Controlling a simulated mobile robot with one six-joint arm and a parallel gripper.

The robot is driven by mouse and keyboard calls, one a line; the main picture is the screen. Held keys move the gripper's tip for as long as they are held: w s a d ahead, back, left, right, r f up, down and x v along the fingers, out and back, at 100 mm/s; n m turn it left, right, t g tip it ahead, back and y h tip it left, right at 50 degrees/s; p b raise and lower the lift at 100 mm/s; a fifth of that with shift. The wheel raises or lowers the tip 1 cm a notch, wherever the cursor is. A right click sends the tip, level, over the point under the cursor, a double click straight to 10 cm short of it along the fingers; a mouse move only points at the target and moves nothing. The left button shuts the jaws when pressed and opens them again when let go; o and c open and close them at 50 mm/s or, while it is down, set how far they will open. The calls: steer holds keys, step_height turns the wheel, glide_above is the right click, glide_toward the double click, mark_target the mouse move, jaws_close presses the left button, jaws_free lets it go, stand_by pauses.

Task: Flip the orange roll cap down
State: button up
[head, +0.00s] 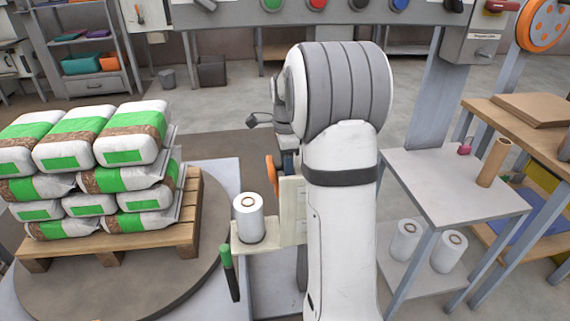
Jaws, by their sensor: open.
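The orange roll cap (271,176) stands upright as a narrow flap beside the cream post of the film carriage (292,212). It is above and to the right of the white film roll (249,218), which stands on the carriage's small shelf with its top uncovered. My gripper (286,162) is just above and right of the cap, mostly hidden behind my own large white and grey arm. It is open, and nothing shows held in it. I cannot tell whether it touches the cap.
A green-topped handle (228,268) hangs at the shelf's left. A pallet (110,247) of stacked green and white bags stands on a round turntable at left. A grey table (450,183) with a brown tube (494,163) stands at right, with two white rolls below. A button panel spans the top.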

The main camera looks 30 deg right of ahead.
jaws_close()
stand_by(0.5)
